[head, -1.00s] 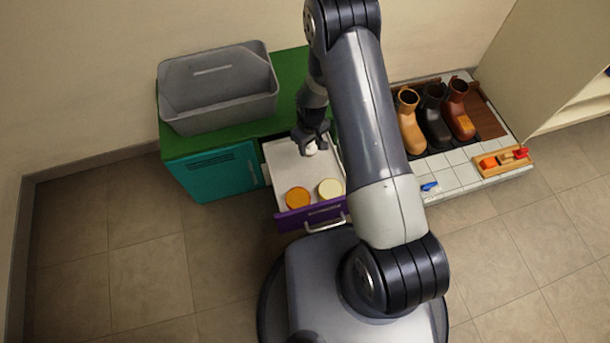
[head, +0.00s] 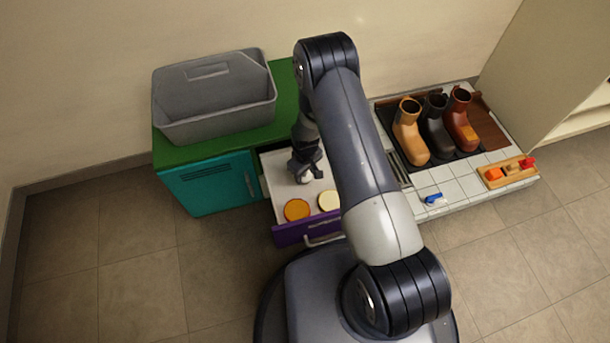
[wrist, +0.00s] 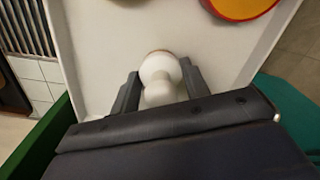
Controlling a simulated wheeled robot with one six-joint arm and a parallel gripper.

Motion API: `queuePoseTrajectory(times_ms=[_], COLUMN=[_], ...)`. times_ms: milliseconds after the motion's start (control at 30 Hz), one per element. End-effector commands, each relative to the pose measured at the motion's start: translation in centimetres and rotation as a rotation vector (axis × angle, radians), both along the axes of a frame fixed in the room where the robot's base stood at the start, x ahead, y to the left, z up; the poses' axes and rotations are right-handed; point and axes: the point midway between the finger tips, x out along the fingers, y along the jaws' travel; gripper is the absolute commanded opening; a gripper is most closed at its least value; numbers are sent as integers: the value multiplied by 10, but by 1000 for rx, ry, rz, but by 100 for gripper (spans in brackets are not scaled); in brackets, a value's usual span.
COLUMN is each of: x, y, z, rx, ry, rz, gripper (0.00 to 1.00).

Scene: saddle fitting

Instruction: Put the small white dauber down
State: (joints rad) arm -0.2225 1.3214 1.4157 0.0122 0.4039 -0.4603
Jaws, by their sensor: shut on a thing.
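The small white dauber (wrist: 160,78) is between the fingers of my gripper (wrist: 160,90) in the wrist view, with its rounded white knob toward the camera. My gripper (head: 306,171) is shut on it, inside the open purple-fronted drawer (head: 283,234) in the head view. The drawer's pale floor lies close below the dauber; I cannot tell whether they touch. In the head view the dauber (head: 304,179) shows only as a small pale spot under the fingers.
An orange tin (head: 297,210) and a cream tin (head: 329,201) sit near the drawer's front. A grey bin (head: 215,100) stands on the green-topped cabinet (head: 185,152). Several boots, a blue item (head: 434,199) and a wooden tray (head: 508,172) are to the right.

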Motion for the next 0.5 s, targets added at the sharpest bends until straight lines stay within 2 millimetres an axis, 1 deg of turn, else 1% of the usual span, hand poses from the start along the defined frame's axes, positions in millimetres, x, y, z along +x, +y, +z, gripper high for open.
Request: queuePoseTrajectory(times_ms=[33,67,300,433,467,500], x=[-1,-1,0,0,0,0], y=[0,0,0,0,0,0], z=[-10,-12,-11,-16,-15,-14], rx=[0,0,0,0,0,0], ry=[1,1,0,0,0,0], rz=[0,0,0,0,0,0], gripper=[26,26,26,26,45,49])
